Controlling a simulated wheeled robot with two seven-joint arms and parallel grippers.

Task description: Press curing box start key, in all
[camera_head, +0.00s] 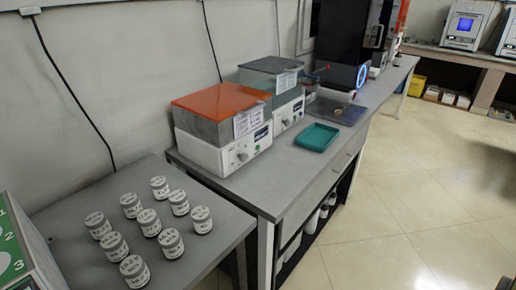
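Neither of my grippers shows in the head view. No label readable here says which machine is the curing box. A white machine with an orange lid (222,101) stands on the long grey bench, with a knob and a small dark display on its front. A similar machine with a grey-green lid (270,65) stands just behind it. A tall black machine (342,45) with a blue-lit ring stands further back. Part of a machine with a green numbered panel (12,245) shows at the lower left. A start key cannot be made out on any of them.
Several white labelled jars (147,221) stand on the near grey table (215,257). An empty teal tray (317,137) lies on the long bench near its front edge. Bottles stand on the shelf below. The tiled floor (430,190) to the right is open. More machines (466,26) stand on a far bench.

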